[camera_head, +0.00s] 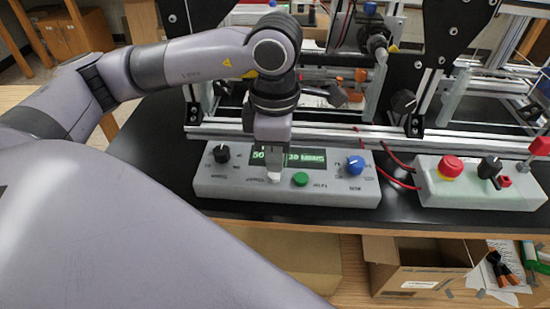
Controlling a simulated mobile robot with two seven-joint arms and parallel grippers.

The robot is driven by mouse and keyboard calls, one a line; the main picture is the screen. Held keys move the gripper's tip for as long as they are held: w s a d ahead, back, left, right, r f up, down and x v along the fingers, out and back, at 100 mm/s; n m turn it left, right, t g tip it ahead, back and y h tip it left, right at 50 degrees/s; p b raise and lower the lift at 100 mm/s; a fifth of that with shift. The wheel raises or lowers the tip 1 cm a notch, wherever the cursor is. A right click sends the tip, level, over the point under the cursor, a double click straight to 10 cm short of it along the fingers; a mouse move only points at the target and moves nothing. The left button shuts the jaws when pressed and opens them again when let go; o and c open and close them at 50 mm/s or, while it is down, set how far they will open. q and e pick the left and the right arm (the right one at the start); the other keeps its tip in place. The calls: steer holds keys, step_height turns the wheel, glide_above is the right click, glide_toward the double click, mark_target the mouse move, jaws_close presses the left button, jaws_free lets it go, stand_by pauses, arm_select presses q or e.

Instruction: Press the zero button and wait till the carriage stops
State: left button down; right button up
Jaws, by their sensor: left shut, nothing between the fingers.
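A pale grey control box (330,192) stands on the black table top in front of the extrusion frame. It has a black knob (221,153), a green button (300,179), a blue knob (355,164) and a lit green display (307,161). My left gripper (273,172) is shut and empty, pointing down at the box. It covers part of the display. A whitish button (273,179) shows right at its fingertips; I cannot tell whether they touch. The labels are too small to read, so I cannot tell which button is zero. The carriage cannot be picked out surely. My right gripper is not in view.
A second pale box (470,190) at the right carries a red button on yellow (450,166), a black knob (489,167) and a small red button (504,181). Red cables join the boxes. An aluminium rail (340,135) runs behind them. An open cardboard box (405,280) sits below.

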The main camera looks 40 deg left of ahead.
arm_select(q)
steer(key=shift+f, duration=0.8)
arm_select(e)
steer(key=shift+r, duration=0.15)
